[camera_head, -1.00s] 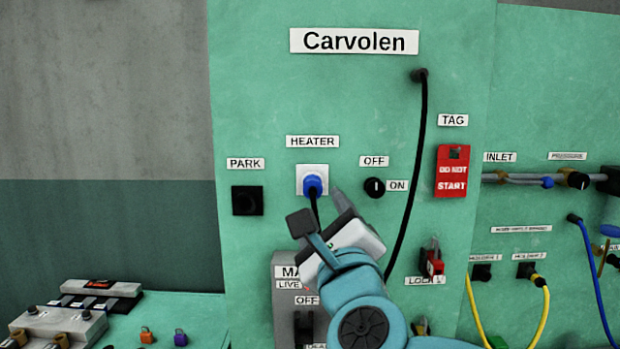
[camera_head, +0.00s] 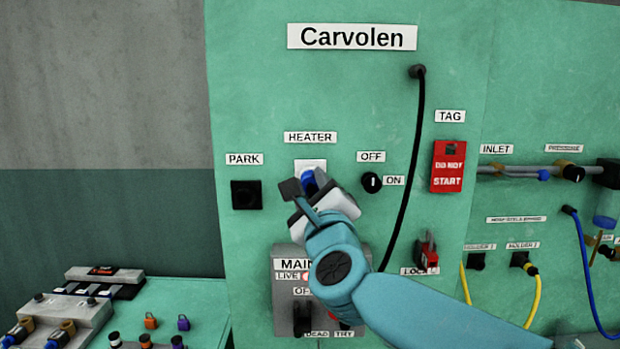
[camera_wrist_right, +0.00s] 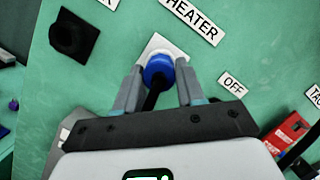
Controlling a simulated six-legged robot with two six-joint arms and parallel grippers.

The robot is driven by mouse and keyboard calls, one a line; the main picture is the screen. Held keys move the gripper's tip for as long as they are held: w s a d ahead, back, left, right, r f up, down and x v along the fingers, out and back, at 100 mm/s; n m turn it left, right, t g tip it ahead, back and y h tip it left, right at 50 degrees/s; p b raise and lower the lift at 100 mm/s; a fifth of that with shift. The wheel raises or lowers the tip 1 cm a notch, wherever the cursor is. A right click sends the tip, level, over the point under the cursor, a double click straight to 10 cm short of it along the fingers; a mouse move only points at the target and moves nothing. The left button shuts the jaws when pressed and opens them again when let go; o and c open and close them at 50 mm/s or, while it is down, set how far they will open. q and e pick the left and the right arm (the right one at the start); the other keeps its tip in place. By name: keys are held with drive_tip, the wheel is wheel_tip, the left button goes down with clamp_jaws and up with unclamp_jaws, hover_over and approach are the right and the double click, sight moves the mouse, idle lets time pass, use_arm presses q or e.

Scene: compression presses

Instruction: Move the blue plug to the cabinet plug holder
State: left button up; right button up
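The blue plug (camera_head: 309,180) sits in the white HEATER socket (camera_head: 310,165) on the green cabinet; in the wrist view the blue plug (camera_wrist_right: 158,70) has a black cable running down from it. My right gripper (camera_head: 303,188) is in front of the plug and partly hides it. In the wrist view its two fingers (camera_wrist_right: 157,88) are apart, one on each side of the plug and cable, with gaps visible. The black PARK holder (camera_head: 246,194) is left of the socket and empty; it also shows in the wrist view (camera_wrist_right: 74,36). My left gripper is not in view.
The ON/OFF knob (camera_head: 371,183) is right of the socket. A black cable (camera_head: 411,170) hangs farther right, beside the red DO NOT START tag (camera_head: 448,178). The grey MAIN switch box (camera_head: 285,290) is below. The cabinet face between socket and PARK is clear.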

sight(313, 192)
drive_tip(key=shift+d, duration=0.1)
drive_tip(key=c, duration=0.5)
drive_tip(key=shift+s+f, duration=0.15)
drive_tip(key=shift+s+b, duration=0.35)
drive_tip(key=shift+s, duration=0.4)
drive_tip(key=shift+s, duration=0.6)
drive_tip(key=shift+w, duration=0.1)
